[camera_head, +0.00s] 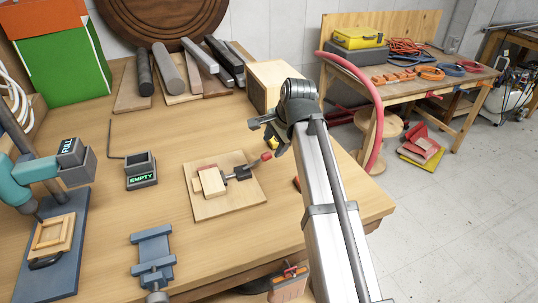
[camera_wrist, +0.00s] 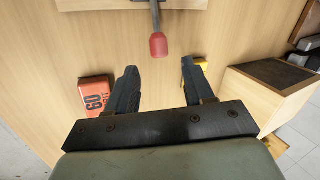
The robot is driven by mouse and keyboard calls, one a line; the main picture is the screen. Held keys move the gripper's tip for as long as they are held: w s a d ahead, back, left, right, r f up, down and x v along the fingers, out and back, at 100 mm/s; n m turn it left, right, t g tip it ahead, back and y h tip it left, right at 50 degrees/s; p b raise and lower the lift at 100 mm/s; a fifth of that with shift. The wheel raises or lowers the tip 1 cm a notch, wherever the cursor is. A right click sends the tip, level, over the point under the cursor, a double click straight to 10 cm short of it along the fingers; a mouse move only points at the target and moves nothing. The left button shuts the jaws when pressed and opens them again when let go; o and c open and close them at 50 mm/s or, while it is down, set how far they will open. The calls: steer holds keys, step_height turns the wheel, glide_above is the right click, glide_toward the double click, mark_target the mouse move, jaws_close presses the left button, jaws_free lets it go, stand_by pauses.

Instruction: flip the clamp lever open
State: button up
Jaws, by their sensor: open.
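The toggle clamp (camera_head: 238,174) is mounted on a light wooden board (camera_head: 228,205) on the workbench, beside a small wooden block (camera_head: 212,181). Its dark lever ends in a red grip (camera_head: 266,156), pointing toward my gripper. In the wrist view the red grip (camera_wrist: 158,46) is just beyond the fingertips, roughly centred between them, and not touching either finger. My gripper (camera_wrist: 159,72) is open and empty, with its fingers apart. In the head view my gripper (camera_head: 264,134) is above the bench near the lever's end. The wrist view cuts off most of the clamp.
A wooden box (camera_head: 270,80) stands close behind my gripper. A red 60-grit block (camera_wrist: 96,95) and a yellow object (camera_wrist: 203,64) lie near the fingers. A blue vise (camera_head: 153,255) and an EMPTY-marked holder (camera_head: 140,171) stand to the left.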

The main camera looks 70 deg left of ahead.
mark_target(269, 154)
steer(key=x, duration=0.7)
steer(key=shift+a+f, duration=0.15)
jaws_close()
stand_by(0.4)
